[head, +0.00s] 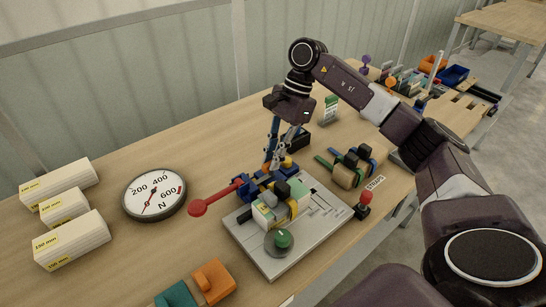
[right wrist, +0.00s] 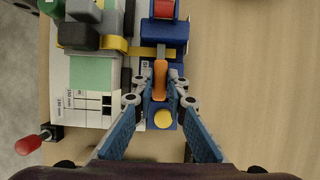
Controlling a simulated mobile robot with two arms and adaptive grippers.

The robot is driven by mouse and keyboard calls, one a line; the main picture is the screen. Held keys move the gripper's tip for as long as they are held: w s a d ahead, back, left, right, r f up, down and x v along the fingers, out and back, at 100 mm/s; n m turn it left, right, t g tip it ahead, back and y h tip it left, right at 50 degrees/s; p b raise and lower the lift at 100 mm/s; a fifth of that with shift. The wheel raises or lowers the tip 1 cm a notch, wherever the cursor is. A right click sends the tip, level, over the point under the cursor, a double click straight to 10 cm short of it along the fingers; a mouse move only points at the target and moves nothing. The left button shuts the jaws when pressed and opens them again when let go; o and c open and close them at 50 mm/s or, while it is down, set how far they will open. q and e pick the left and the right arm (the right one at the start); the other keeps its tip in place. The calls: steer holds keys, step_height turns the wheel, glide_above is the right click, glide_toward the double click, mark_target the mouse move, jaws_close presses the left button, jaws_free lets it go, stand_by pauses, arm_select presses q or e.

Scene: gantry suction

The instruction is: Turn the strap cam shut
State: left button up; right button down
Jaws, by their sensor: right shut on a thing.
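The strap cam, an orange lever (right wrist: 160,76) on a blue housing (right wrist: 157,108), shows between my fingertips in the right wrist view. My right gripper (right wrist: 160,91) is shut on this lever from both sides. In the head view my right gripper (head: 279,160) points down at the blue mechanism behind the grey plate, and its fingers partly hide the cam. A yellow strap (right wrist: 143,51) runs beside the cam over the clamped stack. A yellow round button (right wrist: 163,119) sits on the housing just below the lever. My left gripper is not in view.
A long red-ended handle (head: 203,206) sticks out left of the mechanism. A grey plate (head: 262,260) carries a green knob (head: 283,239). A force dial (head: 154,194), white boxes (head: 66,206) and a red-topped joystick (head: 363,205) stand nearby. The table front has orange and teal blocks.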

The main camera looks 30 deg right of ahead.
stand_by(0.3)
steer(key=c, duration=1.9)
jaws_free()
steer(key=shift+c, duration=0.2)
steer(key=v, duration=1.2)
steer(key=shift+r, duration=0.1)
